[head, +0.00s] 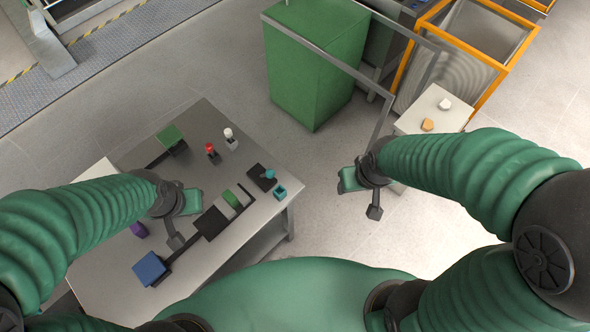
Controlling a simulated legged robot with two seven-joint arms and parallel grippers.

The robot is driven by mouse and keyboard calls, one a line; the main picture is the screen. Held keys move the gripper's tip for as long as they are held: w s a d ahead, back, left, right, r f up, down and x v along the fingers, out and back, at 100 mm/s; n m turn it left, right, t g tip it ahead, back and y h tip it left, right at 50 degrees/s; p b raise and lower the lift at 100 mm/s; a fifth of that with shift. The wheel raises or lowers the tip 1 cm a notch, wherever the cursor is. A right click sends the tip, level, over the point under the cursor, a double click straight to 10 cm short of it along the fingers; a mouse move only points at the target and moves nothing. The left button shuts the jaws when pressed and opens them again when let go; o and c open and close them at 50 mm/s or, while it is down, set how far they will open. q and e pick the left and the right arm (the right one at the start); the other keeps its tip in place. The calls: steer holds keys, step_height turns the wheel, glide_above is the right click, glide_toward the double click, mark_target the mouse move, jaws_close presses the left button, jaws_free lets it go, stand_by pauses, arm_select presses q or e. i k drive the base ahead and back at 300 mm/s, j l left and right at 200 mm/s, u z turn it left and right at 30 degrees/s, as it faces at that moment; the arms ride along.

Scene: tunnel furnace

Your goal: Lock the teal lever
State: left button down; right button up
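The teal lever (268,174) is a small teal-tipped handle on a flat black base (261,179) near the right edge of the grey table. A small teal block (280,192) sits just beside it at the table edge. My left gripper (184,222) is over the table, left of the lever and apart from it; its two finger parts look spread and empty. My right gripper (360,198) is over the floor right of the table, apart from the lever; its finger parts also look spread and empty. Whether the lever is locked is too small to tell.
The grey table (262,212) also bears a green plate (170,136), a red-topped piece (211,150), a white-topped piece (230,136), a green-and-grey piece (232,200) and a blue block (149,268). A green cabinet (315,70) and white stand (415,118) are beyond. Floor between is clear.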

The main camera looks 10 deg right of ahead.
mark_target(270, 173)
steer(key=k+l, duration=0.2)
steer(key=l, duration=0.2)
steer(key=k+l, duration=0.2)
steer(key=l, duration=0.2)
steer(key=k+l+u, duration=0.1)
steer(key=l, duration=0.3)
steer(key=k, duration=0.1)
